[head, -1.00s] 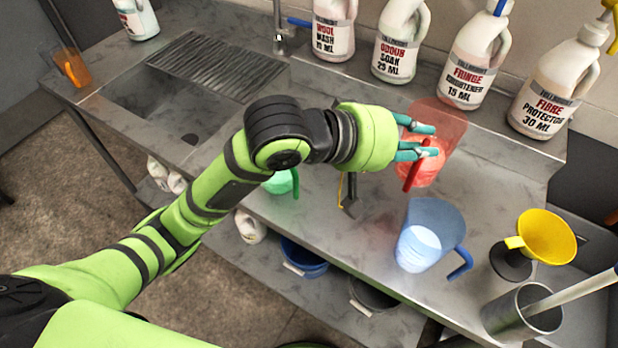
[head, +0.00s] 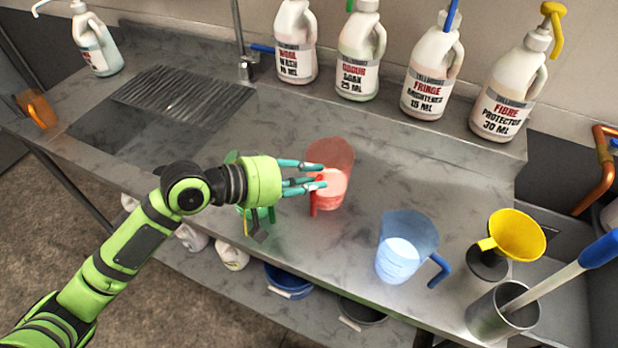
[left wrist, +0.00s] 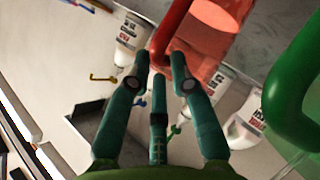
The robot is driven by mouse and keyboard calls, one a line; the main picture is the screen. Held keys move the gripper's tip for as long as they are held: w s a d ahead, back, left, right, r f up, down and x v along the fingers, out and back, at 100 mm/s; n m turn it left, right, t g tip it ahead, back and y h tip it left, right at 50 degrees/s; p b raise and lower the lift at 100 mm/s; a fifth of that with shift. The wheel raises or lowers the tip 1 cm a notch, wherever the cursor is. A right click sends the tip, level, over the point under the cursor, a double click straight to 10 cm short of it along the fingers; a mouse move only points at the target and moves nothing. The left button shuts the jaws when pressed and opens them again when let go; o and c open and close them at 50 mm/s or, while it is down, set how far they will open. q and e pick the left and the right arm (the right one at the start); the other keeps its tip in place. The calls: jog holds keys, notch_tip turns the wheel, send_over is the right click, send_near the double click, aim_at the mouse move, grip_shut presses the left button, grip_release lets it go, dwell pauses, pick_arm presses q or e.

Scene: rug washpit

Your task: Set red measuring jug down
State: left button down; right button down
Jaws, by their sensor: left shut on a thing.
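The red measuring jug (head: 332,158) is a see-through jug with pale red liquid in it. It looks upright at the middle of the metal bench; I cannot tell whether its base touches the top. My left gripper (head: 318,176) comes in from the left and is shut on the jug's red handle. The left wrist view shows the fingers (left wrist: 156,72) at the handle, with the jug (left wrist: 222,16) beyond. Part of the handle is hidden by the fingers. My right gripper is out of view.
A green jug (head: 259,213) stands close by, partly hidden behind my left wrist. A blue jug (head: 408,240) and a yellow funnel (head: 519,233) stand to the right. Several labelled bottles (head: 360,55) line the back. Bare bench lies right of the red jug.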

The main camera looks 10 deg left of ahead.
pick_arm(q)
jog(key=shift+f, duration=0.5)
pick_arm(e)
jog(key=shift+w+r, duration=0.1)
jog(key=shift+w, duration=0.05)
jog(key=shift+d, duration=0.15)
pick_arm(q)
jog(key=c, duration=1.4)
grip_release()
jog(key=shift+f, duration=0.2)
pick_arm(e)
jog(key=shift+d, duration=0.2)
